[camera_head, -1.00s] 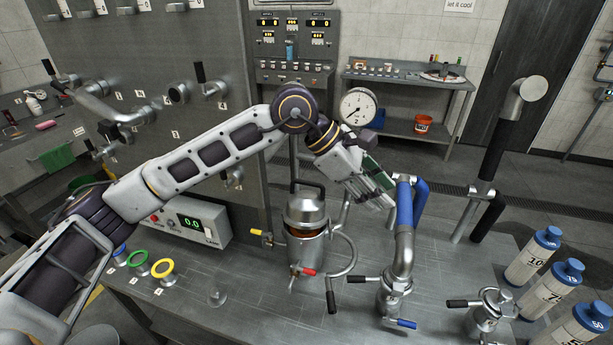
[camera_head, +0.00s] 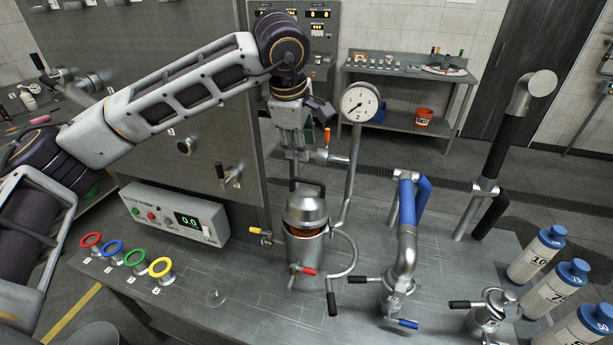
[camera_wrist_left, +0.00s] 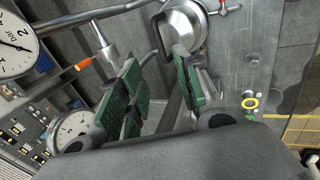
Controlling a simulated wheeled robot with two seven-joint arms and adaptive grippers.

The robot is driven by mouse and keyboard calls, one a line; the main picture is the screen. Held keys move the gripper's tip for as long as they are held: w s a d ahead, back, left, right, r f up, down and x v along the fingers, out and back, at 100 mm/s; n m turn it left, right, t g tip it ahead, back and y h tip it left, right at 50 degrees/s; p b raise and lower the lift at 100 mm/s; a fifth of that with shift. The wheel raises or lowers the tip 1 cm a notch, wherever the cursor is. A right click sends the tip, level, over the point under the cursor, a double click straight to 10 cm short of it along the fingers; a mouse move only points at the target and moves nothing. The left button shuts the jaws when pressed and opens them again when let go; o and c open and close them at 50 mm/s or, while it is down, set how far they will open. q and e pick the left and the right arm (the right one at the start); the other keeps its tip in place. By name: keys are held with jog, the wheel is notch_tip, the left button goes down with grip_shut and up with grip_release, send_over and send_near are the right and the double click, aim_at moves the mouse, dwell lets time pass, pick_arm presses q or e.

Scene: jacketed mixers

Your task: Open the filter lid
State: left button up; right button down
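The filter is a small upright steel vessel (camera_head: 303,245) with an amber-brown band, standing on the metal bench. Its domed lid (camera_head: 306,208) sits closed on top, with a black handle arching over it (camera_head: 308,186). The lid also shows in the left wrist view (camera_wrist_left: 181,28), beyond the fingers. My left gripper (camera_head: 298,156) points down just above and slightly behind the lid handle, apart from it. In the left wrist view its green-padded fingers (camera_wrist_left: 158,65) are spread with nothing between them. My right gripper is not in view.
A pressure gauge (camera_head: 359,103) on a pipe stands close right of my left gripper. An orange-tipped valve (camera_head: 327,138) is right beside the fingers. A blue-sleeved pipe (camera_head: 406,205) rises to the right. A control box (camera_head: 175,215) and coloured rings (camera_head: 161,267) are at left.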

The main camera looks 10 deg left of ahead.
pick_arm(q)
jog(key=shift+f, duration=0.15)
jog(key=p, duration=0.3)
send_near(307, 180)
jog(key=x, duration=0.6)
jog(key=shift+w+f, duration=0.1)
jog(key=shift+f, duration=0.15)
jog(key=shift+x, duration=0.8)
jog(key=shift+c, duration=0.3)
grip_shut()
